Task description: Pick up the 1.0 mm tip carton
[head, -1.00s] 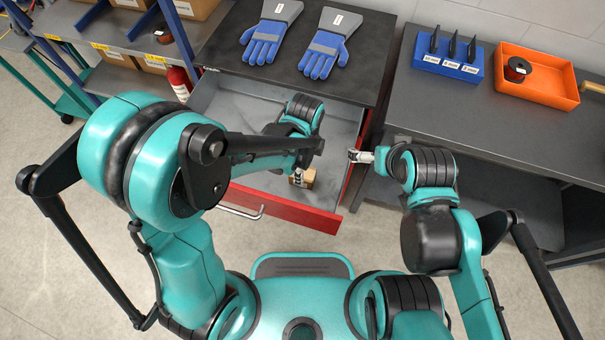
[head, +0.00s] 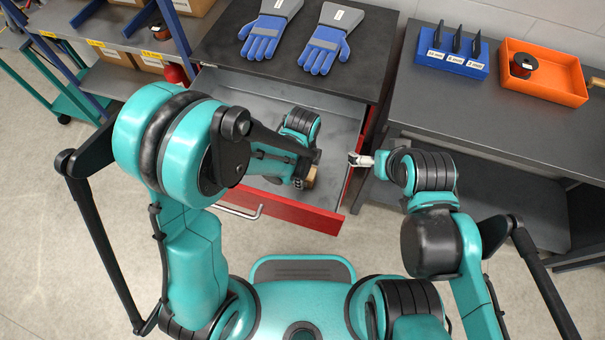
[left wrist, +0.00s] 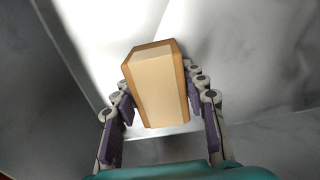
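A small brown carton (head: 311,176) lies in the open drawer near its front panel, partly hidden by my left gripper (head: 298,182). In the left wrist view the carton (left wrist: 160,90) stands between the two fingers of my left gripper (left wrist: 158,105). The fingers are spread, one on each side; the right finger is close against the carton and a narrow gap shows at the left one. No label on the carton can be read. My right gripper (head: 358,160) hangs empty between the drawer and the right bench; its fingers are too small to judge.
The drawer has grey walls and a red front (head: 290,212). Two blue-grey gloves (head: 326,45) lie on the cabinet top above it. The right bench (head: 480,115) holds a blue tool block (head: 450,55) and an orange tray (head: 545,80) with a spool. A shelf with boxes stands left.

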